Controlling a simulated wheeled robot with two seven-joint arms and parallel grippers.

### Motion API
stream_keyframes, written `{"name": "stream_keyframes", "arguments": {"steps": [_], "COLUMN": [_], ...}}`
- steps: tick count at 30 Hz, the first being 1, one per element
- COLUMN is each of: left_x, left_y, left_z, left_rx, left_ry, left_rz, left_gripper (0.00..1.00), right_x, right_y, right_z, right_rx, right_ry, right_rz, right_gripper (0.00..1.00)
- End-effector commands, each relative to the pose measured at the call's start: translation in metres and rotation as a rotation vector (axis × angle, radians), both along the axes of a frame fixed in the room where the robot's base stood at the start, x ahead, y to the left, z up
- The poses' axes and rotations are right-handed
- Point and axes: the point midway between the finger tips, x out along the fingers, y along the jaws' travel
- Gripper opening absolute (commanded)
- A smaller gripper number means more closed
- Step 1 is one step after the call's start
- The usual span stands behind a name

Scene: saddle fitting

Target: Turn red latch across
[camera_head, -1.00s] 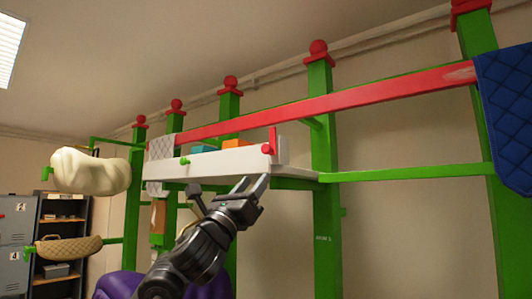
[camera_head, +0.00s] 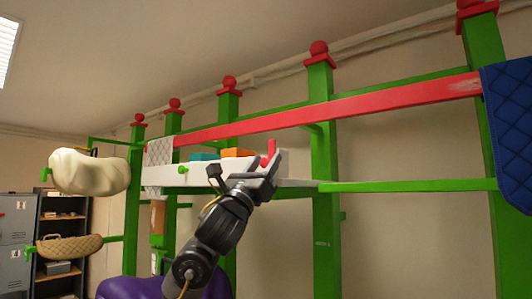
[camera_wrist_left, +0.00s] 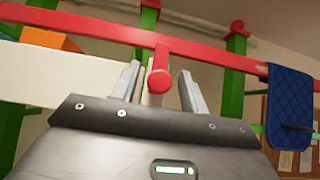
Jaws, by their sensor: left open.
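The red latch (camera_head: 271,148) stands at the right end of the white tray (camera_head: 200,174), partly hidden by my gripper in the head view. In the left wrist view the latch (camera_wrist_left: 161,58) is an upright red bar with a round knob at its lower end. My left gripper (camera_head: 269,163) is at the latch. Its open fingers (camera_wrist_left: 158,74) lie on either side of the knob in the wrist view. I cannot tell whether they touch it. My right gripper is not in view.
Teal (camera_head: 204,156) and orange (camera_head: 237,153) blocks show above the tray. A long red rail (camera_head: 400,98) runs across the green posts (camera_head: 321,215). A blue quilted pad (camera_head: 510,130) hangs at the right.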

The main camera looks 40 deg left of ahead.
Motion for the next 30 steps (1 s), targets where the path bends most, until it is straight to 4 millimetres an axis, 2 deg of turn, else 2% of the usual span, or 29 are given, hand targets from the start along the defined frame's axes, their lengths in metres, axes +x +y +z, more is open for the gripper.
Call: {"name": "stream_keyframes", "arguments": {"steps": [3,12,22,30], "left_x": [0.005,0.006,0.006,0.006], "left_y": [0.001,0.001,0.001,0.0], "left_z": [0.006,0.006,0.006,0.003], "left_rx": [0.0,0.0,0.0,-0.032], "left_ry": [0.001,0.0,0.0,-0.006], "left_rz": [0.001,0.0,0.0,-0.001], "left_gripper": [0.44,0.44,0.02,0.02], "right_x": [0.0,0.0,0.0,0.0], "right_y": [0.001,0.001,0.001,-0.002], "right_z": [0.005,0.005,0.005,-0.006], "right_rx": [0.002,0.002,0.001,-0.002], "right_ry": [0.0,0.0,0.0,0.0], "right_rz": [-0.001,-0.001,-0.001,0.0], "right_gripper": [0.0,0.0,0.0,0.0]}}
